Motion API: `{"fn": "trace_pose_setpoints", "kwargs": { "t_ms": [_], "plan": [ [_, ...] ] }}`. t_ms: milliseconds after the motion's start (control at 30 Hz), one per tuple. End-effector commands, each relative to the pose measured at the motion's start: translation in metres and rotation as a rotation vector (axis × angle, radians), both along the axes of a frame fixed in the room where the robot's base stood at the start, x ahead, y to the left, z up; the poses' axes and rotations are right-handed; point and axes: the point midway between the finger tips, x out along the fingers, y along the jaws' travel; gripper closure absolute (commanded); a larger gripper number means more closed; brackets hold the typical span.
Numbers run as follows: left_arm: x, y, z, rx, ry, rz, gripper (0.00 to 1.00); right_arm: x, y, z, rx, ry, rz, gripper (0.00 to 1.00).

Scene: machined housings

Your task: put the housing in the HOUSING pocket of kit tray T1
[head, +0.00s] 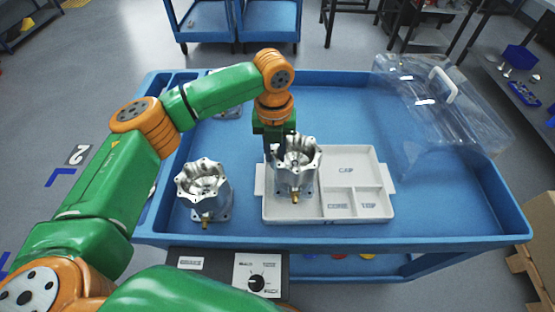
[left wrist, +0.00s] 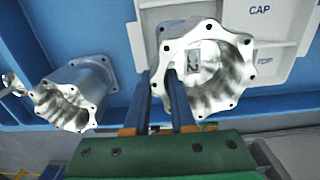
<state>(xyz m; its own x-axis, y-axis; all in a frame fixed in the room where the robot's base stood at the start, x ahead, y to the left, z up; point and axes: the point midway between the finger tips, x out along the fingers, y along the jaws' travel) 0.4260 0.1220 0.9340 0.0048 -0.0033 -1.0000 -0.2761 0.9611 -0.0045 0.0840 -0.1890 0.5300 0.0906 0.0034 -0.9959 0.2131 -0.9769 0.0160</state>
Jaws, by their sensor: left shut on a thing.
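A silver machined housing (head: 300,180), with a scalloped flange and a small brass fitting, stands upright over the large left pocket of the white kit tray (head: 350,157). I cannot tell whether its base touches the pocket floor. My left gripper (head: 279,148) is shut on the housing's rim at its left side. In the left wrist view the two blue fingers (left wrist: 160,75) straddle the wall of this housing (left wrist: 222,80). The tray's other pockets, marked CAP, CORE and TOP, are empty; the left pocket's label is hidden. My right gripper is not in view.
A second housing (head: 203,190) stands on the blue cart (head: 425,205) left of the tray. Another part (head: 229,110) is mostly hidden behind my left arm. A clear cover with a handle (head: 440,110) lies at the right. The cart around the tray's right side is free.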

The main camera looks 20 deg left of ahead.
Motion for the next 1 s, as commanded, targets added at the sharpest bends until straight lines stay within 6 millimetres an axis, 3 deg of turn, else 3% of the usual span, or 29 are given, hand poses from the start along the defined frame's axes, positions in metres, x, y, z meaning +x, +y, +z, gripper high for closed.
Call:
{"fn": "trace_pose_setpoints", "kwargs": {
  "t_ms": [167,500,533,633,900,1000],
  "plan": [
    [0.000,0.000,-0.024,0.000,0.000,0.001,1.00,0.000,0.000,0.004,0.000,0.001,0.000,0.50],
    [0.000,0.000,-0.028,-0.002,-0.001,0.001,1.00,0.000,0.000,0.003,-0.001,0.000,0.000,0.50],
    [0.000,0.000,-0.029,0.000,0.001,0.001,0.72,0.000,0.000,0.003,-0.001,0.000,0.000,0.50],
    [0.000,0.000,-0.029,0.001,0.001,0.001,0.47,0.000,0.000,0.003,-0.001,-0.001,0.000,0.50],
    [0.000,0.000,-0.028,0.000,0.000,0.001,0.47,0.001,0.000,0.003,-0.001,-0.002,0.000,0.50],
    [0.001,0.000,-0.019,-0.001,-0.003,0.001,0.47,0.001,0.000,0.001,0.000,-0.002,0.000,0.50]
  ]
}}
